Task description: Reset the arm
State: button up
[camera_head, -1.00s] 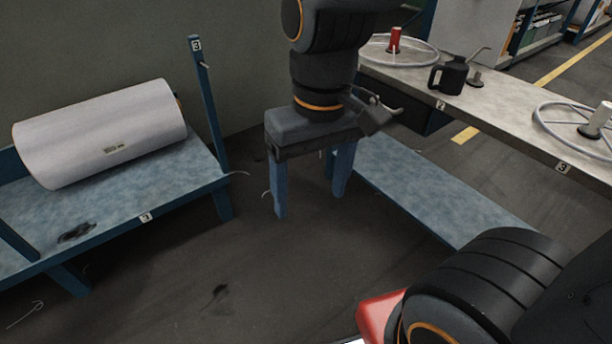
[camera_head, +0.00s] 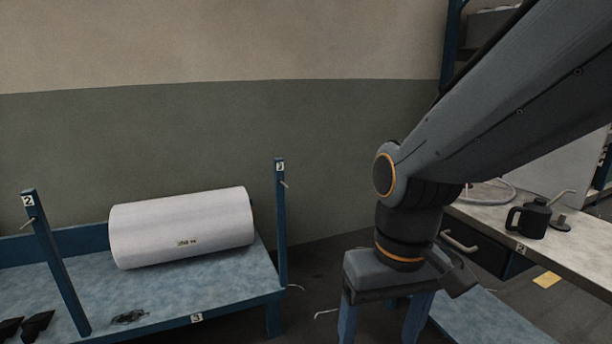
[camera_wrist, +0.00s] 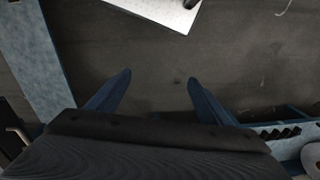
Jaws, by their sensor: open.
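My arm reaches in from the upper right in the head view and bends down to my gripper (camera_head: 386,318), which points at the floor. Its two blue fingers stand apart with nothing between them. In the wrist view my gripper (camera_wrist: 158,92) is open and empty over the dark floor. The gripper hangs in the gap between the blue rack on the left and the workbench on the right.
A white fabric roll (camera_head: 182,228) lies on the blue rack (camera_head: 225,300), which has upright posts. The workbench (camera_head: 585,250) holds a black oil can (camera_head: 530,218) and has a drawer (camera_head: 478,246). Bare floor lies between.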

jog(key=d+r+m+p, duration=0.2)
jog(key=d+r+p, duration=0.6)
jog(key=p, duration=0.7)
jog(key=shift+d+r+m+h, duration=0.25)
jog(key=shift+r+m+h, duration=0.05)
jog(key=shift+r, duration=0.05)
jog(key=shift+s, duration=0.1)
